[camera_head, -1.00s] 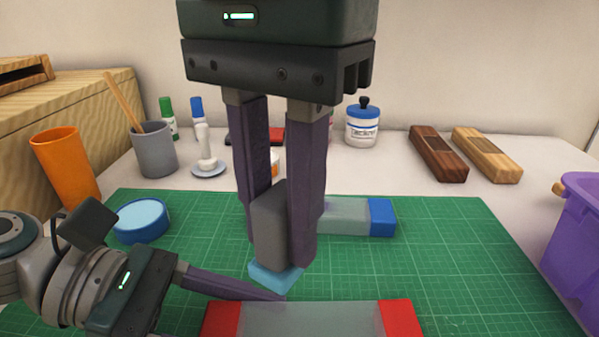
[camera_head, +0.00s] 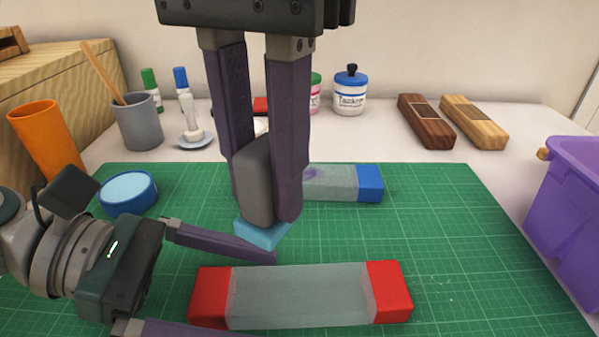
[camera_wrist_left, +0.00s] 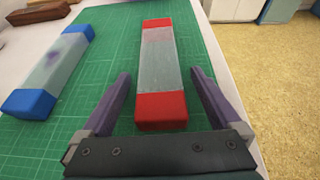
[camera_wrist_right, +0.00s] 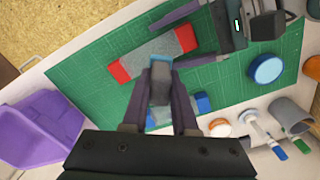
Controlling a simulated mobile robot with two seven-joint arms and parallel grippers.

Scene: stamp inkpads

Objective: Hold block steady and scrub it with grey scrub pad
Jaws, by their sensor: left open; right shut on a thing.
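My right gripper (camera_head: 262,190) is shut on the grey scrub pad (camera_head: 258,180), which has a light blue underside (camera_head: 262,233). It holds the pad upright just behind the red-ended block, apart from it in the picture. This block (camera_head: 300,295) has a clear frosted middle and lies on the green mat. My left gripper (camera_wrist_left: 160,74) is open, its fingers on either side of the block's near red end (camera_wrist_left: 162,110) in the left wrist view. I cannot tell whether they touch it. A similar block with blue ends (camera_head: 335,183) and a purple smudge lies behind, partly hidden by my right gripper.
The green mat (camera_head: 450,230) is clear at the right. A purple bin (camera_head: 575,215) stands at its right edge. A round blue tin (camera_head: 128,192), a grey cup (camera_head: 137,125) and an orange cup (camera_head: 48,140) are at the left. Two wooden pieces (camera_head: 425,120) lie at the back right.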

